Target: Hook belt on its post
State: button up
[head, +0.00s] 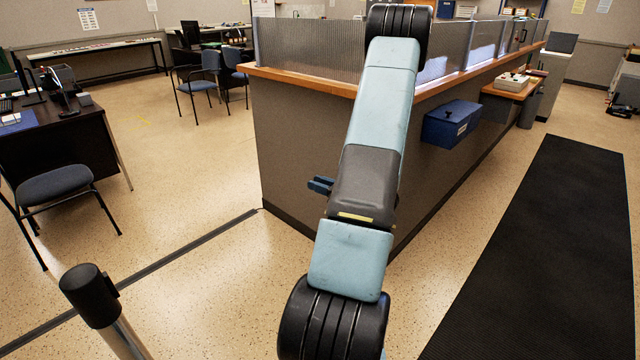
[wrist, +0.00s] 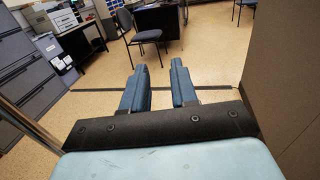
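A belt post with a black head (head: 92,296) and a silver pole stands at the lower left of the head view. No belt is clearly seen. A long dark strip (head: 165,262) runs along the floor from the lower left to the counter's corner, and I cannot tell whether it is a belt or a floor strip. It also crosses the wrist view (wrist: 215,87). My gripper's blue fingers (head: 321,185) show beside my arm, mostly hidden by it. In the wrist view my gripper (wrist: 158,68) is open, with nothing between its fingers.
The counter (head: 300,140) with a wooden ledge stands close to my arm, and its wall fills the wrist view's right side. A blue box (head: 452,123) hangs on it. A black mat (head: 550,240) lies at right.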

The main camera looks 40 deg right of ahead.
jog(key=shift+w, duration=0.25)
jog(key=shift+c, duration=0.3)
grip_shut()
dwell(1.0)
jog(key=shift+o, duration=0.3)
grip_release()
jog(key=shift+s, duration=0.15)
jog(key=v, duration=1.3)
jog(key=shift+s, duration=0.3)
